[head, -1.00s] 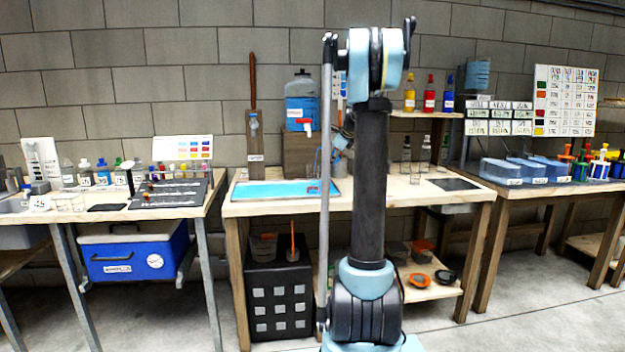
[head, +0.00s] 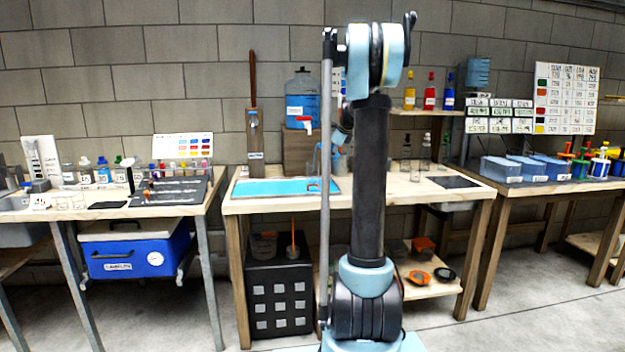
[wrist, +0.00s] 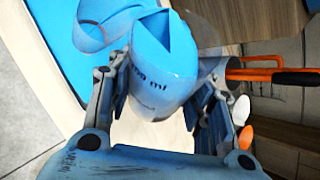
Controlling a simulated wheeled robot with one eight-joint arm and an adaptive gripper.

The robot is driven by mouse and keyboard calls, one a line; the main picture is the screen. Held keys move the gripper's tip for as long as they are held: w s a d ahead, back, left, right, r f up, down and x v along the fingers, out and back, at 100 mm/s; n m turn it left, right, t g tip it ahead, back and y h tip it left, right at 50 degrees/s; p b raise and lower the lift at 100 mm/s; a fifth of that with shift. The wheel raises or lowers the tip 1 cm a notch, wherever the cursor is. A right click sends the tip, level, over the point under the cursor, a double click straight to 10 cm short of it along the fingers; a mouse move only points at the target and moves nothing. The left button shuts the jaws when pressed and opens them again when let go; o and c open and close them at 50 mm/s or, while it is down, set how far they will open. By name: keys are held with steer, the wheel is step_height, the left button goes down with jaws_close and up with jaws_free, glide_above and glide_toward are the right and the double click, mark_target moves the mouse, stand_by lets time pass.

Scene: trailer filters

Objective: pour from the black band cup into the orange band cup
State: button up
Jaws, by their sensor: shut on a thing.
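In the wrist view my gripper (wrist: 165,110) is shut on a see-through, blue-looking cup (wrist: 160,72) with dark "ml" marking. The cup is tilted in the picture, and no black band on it can be made out. A clear round rim (wrist: 92,22) shows beyond it over the blue mat (wrist: 48,18); I cannot tell whether it is the orange band cup. In the head view my own arm hides most of the gripper and the cup, above the middle bench.
The middle bench (head: 265,207) carries a blue mat (head: 270,190) with a small red item (head: 313,187). A water jug (head: 301,95) with a red tap stands behind. Clear glassware (head: 405,160) stands to the right. Orange handles (wrist: 270,74) lie right of the gripper.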

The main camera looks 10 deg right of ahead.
steer(key=shift+a+f+n+h+p, duration=0.1)
steer(key=shift+f+n+h+p, duration=0.2)
steer(key=shift+h, duration=0.4)
stand_by(1.1)
steer(key=shift+f+n+h, duration=0.3)
steer(key=shift+f+h, duration=0.4)
steer(key=shift+f, duration=0.25)
stand_by(1.3)
steer(key=shift+f+n+h, duration=0.2)
steer(key=shift+n+h, duration=0.1)
steer(key=shift+h, duration=0.4)
stand_by(2.2)
steer(key=shift+d+r+y, duration=0.2)
steer(key=shift+y, duration=0.4)
steer(key=shift+a+r+m+y, duration=0.2)
steer(key=shift+r+m+y, duration=0.4)
steer(key=shift+r+y, duration=0.25)
